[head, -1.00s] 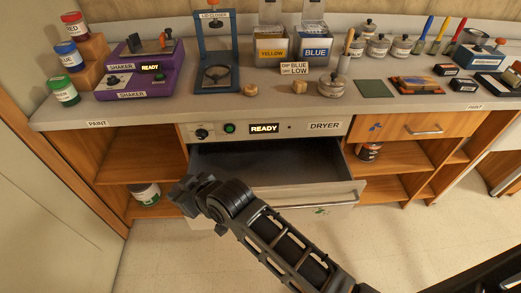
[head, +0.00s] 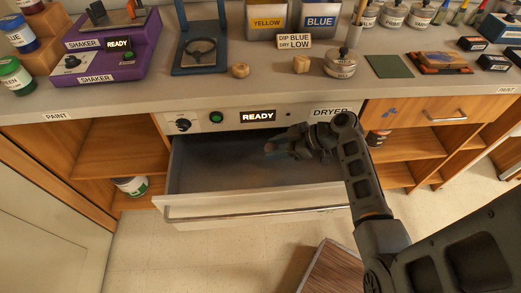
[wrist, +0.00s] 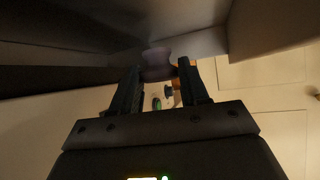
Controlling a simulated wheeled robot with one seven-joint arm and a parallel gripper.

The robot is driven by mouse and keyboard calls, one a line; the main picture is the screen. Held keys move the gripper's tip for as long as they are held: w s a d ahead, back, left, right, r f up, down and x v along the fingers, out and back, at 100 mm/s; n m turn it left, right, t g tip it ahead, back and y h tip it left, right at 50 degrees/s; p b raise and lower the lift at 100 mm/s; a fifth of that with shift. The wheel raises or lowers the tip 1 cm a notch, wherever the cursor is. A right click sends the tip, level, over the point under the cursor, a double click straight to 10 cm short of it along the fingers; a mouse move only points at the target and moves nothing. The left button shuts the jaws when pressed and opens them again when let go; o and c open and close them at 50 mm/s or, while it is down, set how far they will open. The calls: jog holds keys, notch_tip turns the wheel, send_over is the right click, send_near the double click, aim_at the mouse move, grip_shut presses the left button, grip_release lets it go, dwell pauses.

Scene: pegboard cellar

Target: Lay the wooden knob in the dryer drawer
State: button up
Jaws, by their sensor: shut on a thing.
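The dryer drawer (head: 260,212) is pulled open under the counter, and its dark inside looks empty. My gripper (head: 275,150) is over the drawer's opening, towards the back and right of centre. In the wrist view my gripper (wrist: 159,72) is shut on a rounded knob (wrist: 157,62), which looks dull purple-grey in the dim light. In the head view the knob is small and hard to make out at the fingertips. I cannot tell how high it is above the drawer floor.
The dryer panel (head: 258,116) reads READY. A sign (head: 294,41) says dip blue, dry low. Two small wooden pieces (head: 240,71) (head: 301,65) and a lidded jar (head: 340,63) stand on the counter above. A brown-topped object (head: 333,272) is on the floor in front.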

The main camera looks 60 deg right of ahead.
jog(key=s+d+n+g+y+b, duration=0.1)
jog(key=s+d+n+y+b, duration=0.2)
jog(key=s, duration=0.5)
jog(key=p, duration=0.3)
send_over(268, 177)
jog(key=shift+h, duration=0.4)
notch_tip(268, 177, down, 6)
jog(key=shift+r, duration=0.1)
jog(key=shift+a+f, duration=0.1)
jog(key=shift+f, duration=2)
jog(key=shift+f+b, duration=0.2)
jog(key=shift+b, duration=0.2)
jog(key=o, duration=1.1)
jog(key=shift+r, duration=0.1)
